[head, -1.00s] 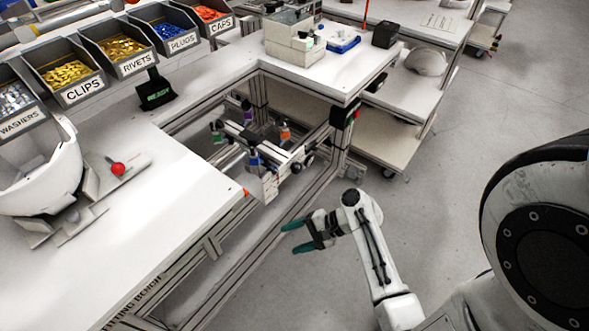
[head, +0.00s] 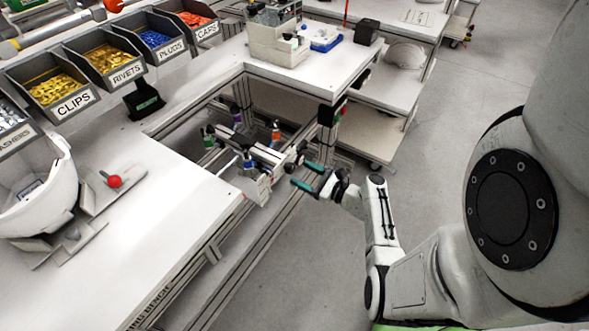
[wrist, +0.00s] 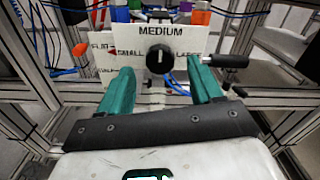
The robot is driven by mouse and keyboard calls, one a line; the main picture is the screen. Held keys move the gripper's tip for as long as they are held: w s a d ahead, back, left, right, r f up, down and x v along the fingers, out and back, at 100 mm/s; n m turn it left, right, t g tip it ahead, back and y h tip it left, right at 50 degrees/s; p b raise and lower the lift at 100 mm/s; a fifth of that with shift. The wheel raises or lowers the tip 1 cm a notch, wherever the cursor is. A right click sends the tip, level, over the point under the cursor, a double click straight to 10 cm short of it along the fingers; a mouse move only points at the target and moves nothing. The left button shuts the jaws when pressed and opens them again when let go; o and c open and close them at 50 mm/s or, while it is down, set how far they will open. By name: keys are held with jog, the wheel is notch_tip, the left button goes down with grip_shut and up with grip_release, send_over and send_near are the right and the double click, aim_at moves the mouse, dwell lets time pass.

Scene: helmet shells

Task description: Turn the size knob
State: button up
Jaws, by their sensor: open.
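The size knob (wrist: 158,59) is a round black knob on a white panel (wrist: 130,74) in the wrist view. MEDIUM is printed above it, SMALL to its left and LARGE to its right; the far-left word is partly unclear. I cannot tell its setting. My gripper (wrist: 163,78) has teal fingers, open and empty, one to each side of the knob in the picture. The knob appears beyond the fingertips, and I see no contact. In the head view my gripper (head: 304,175) is right of the white panel (head: 256,189), where the knob cannot be made out.
A black-handled lever (wrist: 226,61) sticks out right of the panel, close to the right finger. A red tip (wrist: 80,49) is at the left. The bench (head: 180,210) and frame rails surround the fixture.

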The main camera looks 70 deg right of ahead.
aim_at(293, 170)
jog(key=shift+x, duration=1.95)
jog(key=shift+c, duration=0.2)
jog(key=c, duration=1)
